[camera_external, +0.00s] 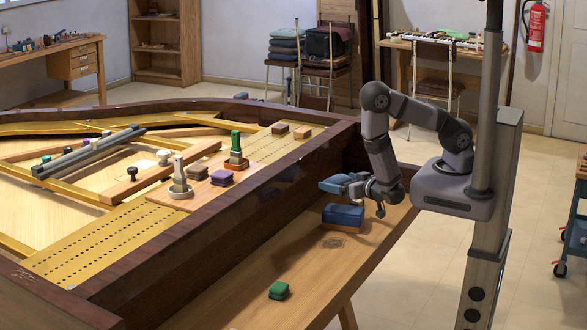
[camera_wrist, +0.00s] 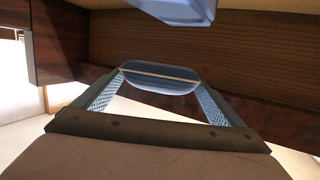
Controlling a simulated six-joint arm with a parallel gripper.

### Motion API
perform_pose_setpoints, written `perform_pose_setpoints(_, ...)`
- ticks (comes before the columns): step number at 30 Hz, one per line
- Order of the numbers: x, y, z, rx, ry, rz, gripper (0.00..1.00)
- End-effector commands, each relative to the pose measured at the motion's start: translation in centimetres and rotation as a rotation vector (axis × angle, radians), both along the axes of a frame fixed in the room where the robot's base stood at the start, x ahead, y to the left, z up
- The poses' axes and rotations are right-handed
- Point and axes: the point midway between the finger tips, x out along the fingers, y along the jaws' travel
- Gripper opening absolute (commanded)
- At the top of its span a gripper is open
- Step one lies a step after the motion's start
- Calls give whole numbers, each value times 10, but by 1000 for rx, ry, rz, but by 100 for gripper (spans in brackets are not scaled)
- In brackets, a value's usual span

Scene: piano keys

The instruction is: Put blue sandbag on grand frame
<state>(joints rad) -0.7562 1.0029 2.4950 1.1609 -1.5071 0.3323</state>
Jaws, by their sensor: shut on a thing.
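A blue sandbag (camera_external: 333,184) is held in the air by my gripper (camera_external: 350,187), to the right of the piano's dark rim. In the wrist view a rounded blue end with a pale seam, seemingly the sandbag (camera_wrist: 160,75), sits between my gripper's two fingers (camera_wrist: 160,92). The fingers are shut on it. The grand frame (camera_external: 105,243), gold with rows of holes, lies inside the piano to the left, beyond the rim. The sandbag is apart from the frame.
The dark rim (camera_external: 215,225) stands between the ledge (camera_external: 325,268) and the frame. A green bag (camera_external: 279,290) lies on the ledge. A purple bag (camera_external: 222,177), a green-handled tool (camera_external: 236,150) and wooden blocks sit on or near the frame. Its lower-left part is clear.

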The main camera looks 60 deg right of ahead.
Motion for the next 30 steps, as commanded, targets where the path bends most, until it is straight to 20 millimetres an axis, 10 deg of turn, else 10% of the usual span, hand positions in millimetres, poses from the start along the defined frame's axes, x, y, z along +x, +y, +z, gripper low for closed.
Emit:
perform_pose_setpoints(8, 8, 103, -24, 8, -8, 174, 53)
perform_pose_setpoints(18, -50, 219, -27, -1, -2, 519, 52)
perform_pose_setpoints(30, -84, 258, -28, -1, -2, 665, 52)
